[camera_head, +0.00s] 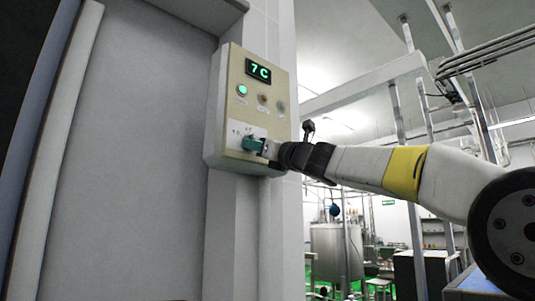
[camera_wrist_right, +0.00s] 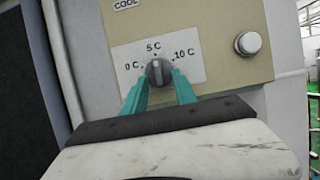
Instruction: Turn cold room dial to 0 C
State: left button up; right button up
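The cold room dial is a small grey knob (camera_wrist_right: 157,72) on a white scale plate (camera_wrist_right: 192,66) marked 0 C, 5 C and 10 C. It is on a cream control box (camera_head: 227,80) on the wall, whose display (camera_head: 259,70) reads 7 C in green. My right gripper (camera_head: 255,145) is at the lower part of the box. In the right wrist view its teal fingers (camera_wrist_right: 160,80) lie on either side of the knob and appear closed on it. The knob's exact pointer direction is hard to read. My left gripper is not in view.
A green lit lamp (camera_head: 242,90) and two other small round fittings are under the display. A silver button (camera_wrist_right: 251,41) is right of the scale. A large grey door (camera_head: 130,150) is on the left. A steel tank (camera_head: 335,250) stands in the background.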

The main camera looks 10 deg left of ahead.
grip_shut()
jog(key=shift+n, duration=0.5)
jog(key=n+g, duration=0.2)
jog(key=n, duration=0.3)
jog(key=w+n+g+y, duration=0.1)
jog(key=n+g, duration=0.2)
jog(key=n, duration=0.2)
jog(key=d+r+n+g, duration=0.1)
jog(key=n+g, duration=0.1)
jog(key=n, duration=0.3)
jog(key=shift+w+g+y, duration=0.15)
jog(key=shift+g+y, duration=0.15)
jog(key=shift+n, duration=0.3)
grip_release()
